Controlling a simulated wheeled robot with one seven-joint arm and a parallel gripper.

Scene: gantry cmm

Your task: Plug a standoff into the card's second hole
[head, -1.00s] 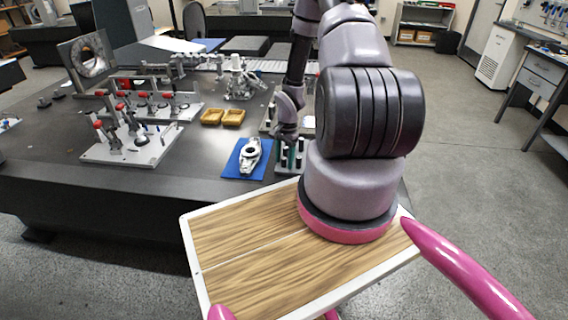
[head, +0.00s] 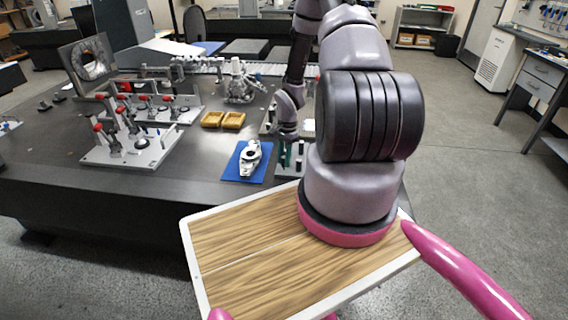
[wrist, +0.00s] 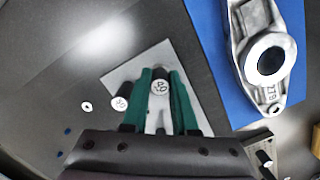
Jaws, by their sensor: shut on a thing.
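My gripper (wrist: 160,80) has green fingers, shut on a dark standoff with a white lettered top (wrist: 160,88). A second standoff (wrist: 121,103) with a similar lettered top stands just to the left, apart from the left finger. A light grey plate (wrist: 124,73) lies below the fingers. In the head view, my gripper (head: 285,155) is over a plate with several dark, white-topped standoffs (head: 299,163), partly hidden by my arm. The lower end of the held standoff is hidden. I cannot make out the card or its second hole for sure.
A metal casting (wrist: 268,60) lies on a blue mat (wrist: 208,22) right of the gripper. A small white ring (wrist: 86,106) lies at left.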

